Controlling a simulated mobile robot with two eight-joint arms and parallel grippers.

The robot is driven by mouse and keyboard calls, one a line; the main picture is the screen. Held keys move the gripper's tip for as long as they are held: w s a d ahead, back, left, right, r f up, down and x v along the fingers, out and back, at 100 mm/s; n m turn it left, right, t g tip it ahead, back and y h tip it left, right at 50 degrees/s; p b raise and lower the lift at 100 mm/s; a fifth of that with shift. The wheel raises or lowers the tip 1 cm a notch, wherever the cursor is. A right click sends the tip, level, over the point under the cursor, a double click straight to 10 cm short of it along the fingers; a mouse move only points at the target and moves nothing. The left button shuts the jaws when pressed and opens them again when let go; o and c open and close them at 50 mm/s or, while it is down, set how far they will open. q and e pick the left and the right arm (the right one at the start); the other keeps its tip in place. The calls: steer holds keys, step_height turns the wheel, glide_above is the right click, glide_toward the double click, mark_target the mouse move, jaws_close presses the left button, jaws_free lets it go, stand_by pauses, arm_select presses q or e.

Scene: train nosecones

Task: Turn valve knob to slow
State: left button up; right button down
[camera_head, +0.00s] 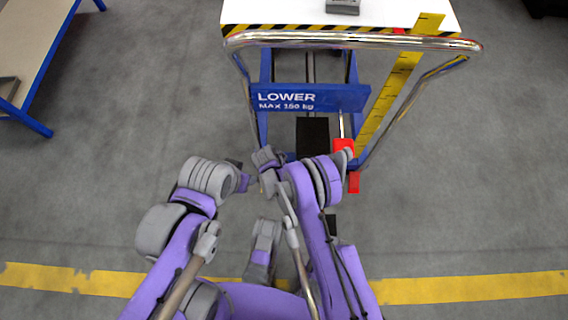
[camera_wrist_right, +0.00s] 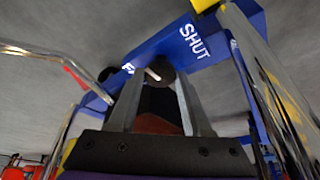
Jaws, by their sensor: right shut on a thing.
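In the right wrist view, the dark round valve knob (camera_wrist_right: 164,72) sits on a blue panel (camera_wrist_right: 222,34). A short white mark shows on the knob's left side. "SHUT" is printed to its right, and a partly hidden word starting with "FA" is on its left. No "slow" label can be read. My right gripper (camera_wrist_right: 157,82) is shut on the knob, with a finger on either side of it. In the head view the knob is hidden, and my right arm reaches to the cart's near side. My left gripper (camera_head: 241,174) is left of it, its jaws unclear.
The lift cart has a chrome handle (camera_head: 350,39), a white top (camera_head: 280,14) and a blue "LOWER MAX 150 kg" plate (camera_head: 335,99). A red pedal (camera_head: 344,148) is close to my right arm. A blue-edged table (camera_head: 45,50) stands far left. The floor between is clear.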

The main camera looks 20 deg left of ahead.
stand_by(0.4)
steer(key=shift+c, duration=1.8)
jaws_free()
steer(key=p+v, duration=0.2)
steer(key=v, duration=0.8)
steer(key=shift+r+p, duration=0.3)
steer(key=shift+r, duration=0.05)
steer(key=shift+s+a, duration=0.1)
steer(key=shift+a, duration=0.05)
